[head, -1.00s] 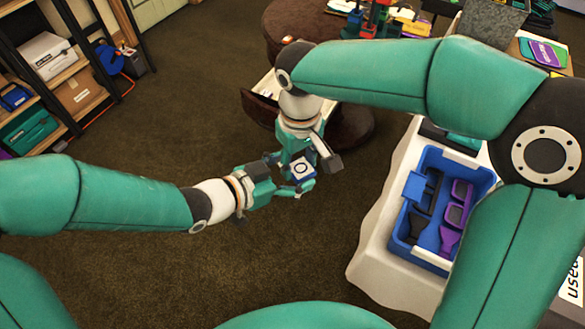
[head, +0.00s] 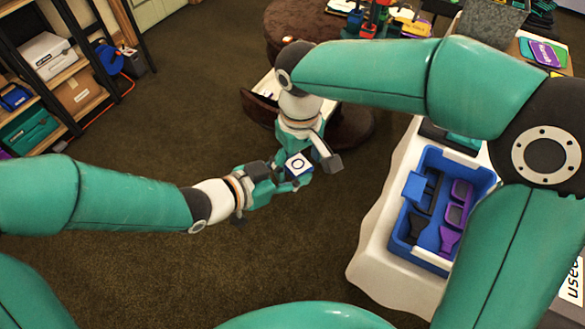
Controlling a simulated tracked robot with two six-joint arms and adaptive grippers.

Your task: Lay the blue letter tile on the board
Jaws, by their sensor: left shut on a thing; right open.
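The blue letter tile (head: 299,165), with a white face and a dark ring-shaped letter, is held above the floor near the middle of the head view. My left gripper (head: 287,179) comes in from the left and is shut on the tile. My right gripper (head: 309,153) reaches down from above, open, close beside the tile; its fingers partly overlap the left gripper in the picture, and I cannot tell whether they touch. I cannot make out the board clearly in this view.
A blue crate (head: 430,257) with black and purple items stands on a white-covered table (head: 372,262) at the right. Shelves (head: 60,75) stand at the left. Open carpet lies between.

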